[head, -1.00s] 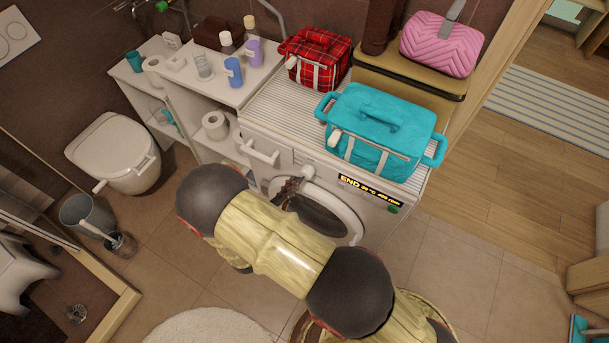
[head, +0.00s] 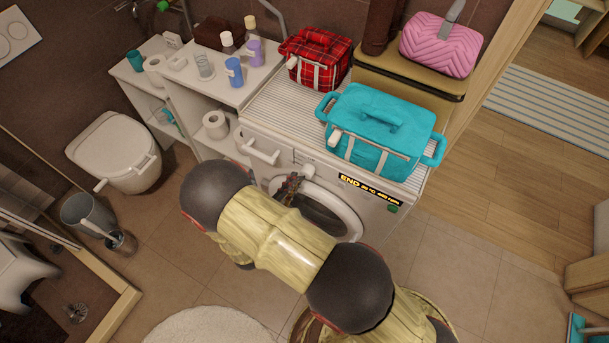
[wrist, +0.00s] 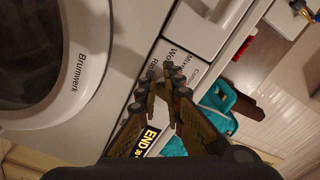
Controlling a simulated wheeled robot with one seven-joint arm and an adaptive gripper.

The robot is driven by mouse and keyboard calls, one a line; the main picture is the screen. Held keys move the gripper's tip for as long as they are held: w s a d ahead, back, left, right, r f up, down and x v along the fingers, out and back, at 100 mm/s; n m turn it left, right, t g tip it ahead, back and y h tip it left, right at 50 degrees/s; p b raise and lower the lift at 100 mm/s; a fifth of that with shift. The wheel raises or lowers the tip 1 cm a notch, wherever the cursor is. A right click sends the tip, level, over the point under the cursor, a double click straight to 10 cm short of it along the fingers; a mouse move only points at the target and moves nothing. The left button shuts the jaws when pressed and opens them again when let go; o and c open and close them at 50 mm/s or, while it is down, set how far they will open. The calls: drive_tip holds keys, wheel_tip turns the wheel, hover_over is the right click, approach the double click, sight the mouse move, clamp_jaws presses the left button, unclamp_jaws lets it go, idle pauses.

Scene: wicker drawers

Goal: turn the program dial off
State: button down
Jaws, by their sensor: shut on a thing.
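The white washing machine (head: 385,212) stands mid-scene, its round door (head: 335,205) partly behind my arm. Its dark display (head: 370,192) reads END, and a green button sits below it. The program dial (head: 308,170) is a small white knob on the front panel, left of the display. My gripper (head: 296,180) is at the dial. In the wrist view my gripper (wrist: 167,88) is shut on the dial, whose body is mostly hidden by the fingers. Program labels such as Wool, Mixed and Cotton show around the fingertips. The dial's pointer cannot be read.
A turquoise bag (head: 380,128) and a red plaid bag (head: 316,58) stand on the machine's top. A shelf with bottles (head: 235,72) and a toilet (head: 115,150) are at left. Open tiled floor lies right of the machine.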

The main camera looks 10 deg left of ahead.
drive_tip(key=shift+d, duration=0.4)
drive_tip(key=shift+r+p, duration=0.25)
drive_tip(key=shift+p, duration=0.25)
drive_tip(key=shift+a+r+p, duration=0.3)
drive_tip(key=shift+r+p, duration=0.15)
drive_tip(key=shift+p, duration=0.65)
idle(0.3)
drive_tip(key=shift+w+r+p, duration=0.1)
drive_tip(key=shift+r+p, duration=0.3)
drive_tip(key=shift+p, duration=1)
drive_tip(key=shift+d, duration=0.1)
drive_tip(key=shift+w+a+f, duration=0.1)
drive_tip(key=shift+a, duration=0.15)
drive_tip(key=v, duration=0.6)
drive_tip(key=shift+a+p, duration=0.3)
drive_tip(key=shift+p, duration=0.1)
